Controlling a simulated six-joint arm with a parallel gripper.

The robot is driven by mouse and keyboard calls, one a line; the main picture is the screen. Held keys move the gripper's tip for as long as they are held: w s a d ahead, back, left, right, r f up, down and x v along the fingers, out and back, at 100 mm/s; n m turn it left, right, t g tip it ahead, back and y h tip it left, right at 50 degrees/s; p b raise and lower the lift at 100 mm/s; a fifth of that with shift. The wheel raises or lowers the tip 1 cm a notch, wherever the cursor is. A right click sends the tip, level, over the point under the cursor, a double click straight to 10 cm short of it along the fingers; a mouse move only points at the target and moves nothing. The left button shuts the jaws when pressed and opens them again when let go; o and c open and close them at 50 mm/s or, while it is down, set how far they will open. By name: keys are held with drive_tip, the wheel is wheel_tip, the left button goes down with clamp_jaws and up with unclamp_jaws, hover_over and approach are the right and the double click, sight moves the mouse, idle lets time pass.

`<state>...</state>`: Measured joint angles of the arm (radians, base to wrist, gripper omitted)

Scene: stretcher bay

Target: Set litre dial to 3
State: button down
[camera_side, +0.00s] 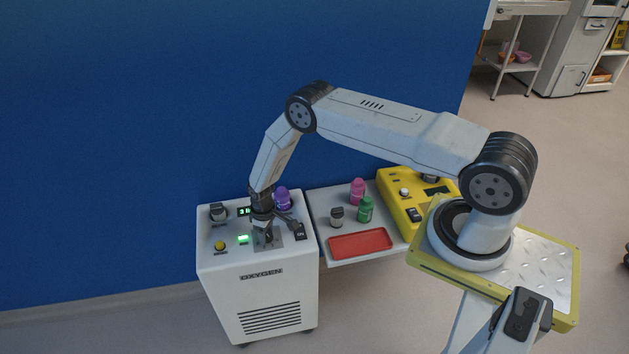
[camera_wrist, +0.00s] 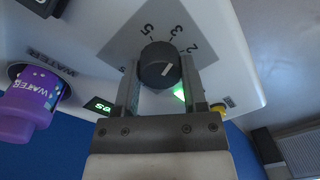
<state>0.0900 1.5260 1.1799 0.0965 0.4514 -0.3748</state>
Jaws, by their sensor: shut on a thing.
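The litre dial (camera_wrist: 158,62) is a dark round knob on a grey plate (camera_wrist: 122,48) on the white oxygen unit (camera_side: 222,272). The printed numbers 5, 3 and 2 show around it in the wrist view. Its white pointer line slants up and right, toward the side of 3 and 2; I cannot tell exactly which mark it meets. My gripper (camera_wrist: 160,78) is shut on the dial, one finger on each side. In the side view my gripper (camera_side: 265,228) reaches down to the plate and hides most of the dial.
On the unit's top are a purple water bottle (camera_side: 283,200), a dark knob (camera_side: 218,212), a yellow button (camera_side: 220,245), a lit green lamp (camera_side: 243,239) and a switch (camera_side: 300,232). A shelf on the right holds small bottles, a red tray (camera_side: 360,244) and a yellow device (camera_side: 398,212).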

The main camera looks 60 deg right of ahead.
drive_tip(key=shift+w, duration=0.15)
drive_tip(key=shift+c, duration=0.7)
unclamp_jaws()
drive_tip(key=shift+r, duration=0.1)
drive_tip(key=shift+d+r, duration=0.2)
drive_tip(key=shift+r, duration=3.65)
